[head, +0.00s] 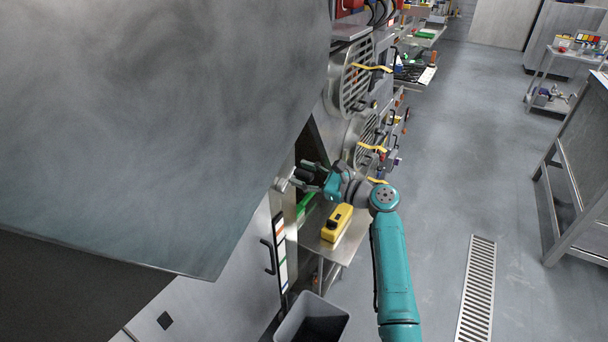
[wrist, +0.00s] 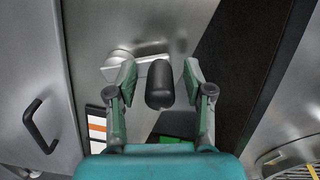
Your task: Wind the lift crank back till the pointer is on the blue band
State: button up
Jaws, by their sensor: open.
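The lift crank (wrist: 122,62) is a pale metal hub and arm on a steel panel; its hub (head: 281,184) also shows in the head view. Its black knob (wrist: 160,86) lies between my gripper's spread fingers, with a gap on each side. My gripper (wrist: 160,76) is open, facing the panel; it also shows in the head view (head: 308,175). A white scale strip with coloured bands (head: 281,262) runs down the panel below the crank. In the wrist view only its upper part, with an orange band (wrist: 97,127), shows. I cannot make out the pointer or its band.
A steel side table (head: 346,243) holding a yellow device (head: 337,222) stands below my arm. A grey bin (head: 312,322) is at the bottom. A large steel hood (head: 150,120) fills the upper left. Round fan grilles (head: 355,78) line the wall. The floor to the right is open.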

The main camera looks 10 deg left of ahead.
jog(key=shift+a, duration=0.1)
grip_shut()
dwell(0.3)
jog(key=n, duration=0.1)
jog(key=r+n, duration=0.1)
jog(key=shift+s+a+n, duration=0.1)
jog(key=shift+s+n, duration=0.25)
jog(key=shift+n, duration=0.05)
jog(key=n, duration=0.1)
jog(key=s+n, duration=0.1)
jog(key=r+n, duration=0.1)
jog(key=shift+s+a+n, duration=0.15)
jog(key=shift+a+n, duration=0.1)
jog(key=shift+n, duration=0.15)
jog(key=s+a+f+n, duration=0.2)
jog(key=s+n, duration=0.4)
jog(key=n, duration=1.1)
